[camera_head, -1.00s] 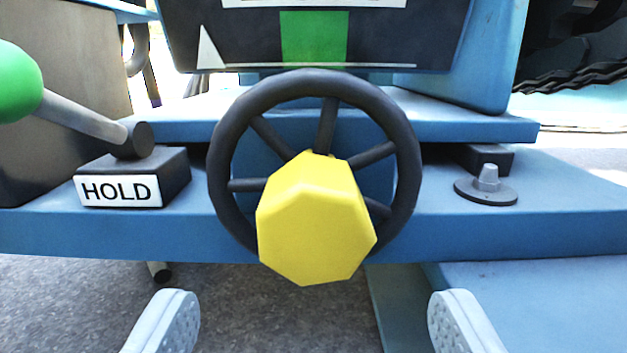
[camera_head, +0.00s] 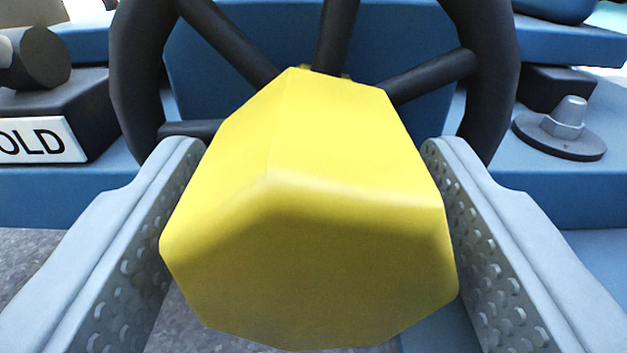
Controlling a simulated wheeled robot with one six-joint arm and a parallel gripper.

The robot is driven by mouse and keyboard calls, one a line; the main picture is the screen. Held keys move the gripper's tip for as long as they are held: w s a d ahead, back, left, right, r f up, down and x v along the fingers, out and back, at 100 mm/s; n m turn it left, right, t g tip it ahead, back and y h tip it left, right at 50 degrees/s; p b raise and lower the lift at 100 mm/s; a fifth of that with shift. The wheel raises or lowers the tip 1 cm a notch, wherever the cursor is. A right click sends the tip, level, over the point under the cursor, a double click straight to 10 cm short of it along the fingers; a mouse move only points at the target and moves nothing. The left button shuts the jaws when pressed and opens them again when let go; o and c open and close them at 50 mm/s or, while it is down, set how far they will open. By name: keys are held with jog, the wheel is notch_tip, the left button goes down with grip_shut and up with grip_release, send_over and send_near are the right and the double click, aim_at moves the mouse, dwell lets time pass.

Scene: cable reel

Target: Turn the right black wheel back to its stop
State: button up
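The black wheel (camera_head: 136,75) fills the top of the view, with dark spokes and its upper rim out of frame. A large yellow faceted knob (camera_head: 310,210) stands out in front of the wheel and hides its hub and lower rim. My gripper (camera_head: 312,165) is open, with one grey perforated finger on each side of the knob. The fingers reach along the knob's sides close to its surface. I cannot tell whether either finger touches it.
A black block with a white label (camera_head: 38,141) ending in "OLD" is at the left, with a dark lever end (camera_head: 35,57) above it. A grey bolt (camera_head: 569,117) on a round base sits on the blue frame (camera_head: 600,195) at right.

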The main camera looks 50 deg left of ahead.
jog(key=c, duration=1)
jog(key=shift+n, duration=1.5)
jog(key=shift+c, duration=0.2)
jog(key=o, duration=1.3)
jog(key=v, duration=1.7)
jog(key=shift+s+d, duration=0.15)
jog(key=shift+d, duration=0.05)
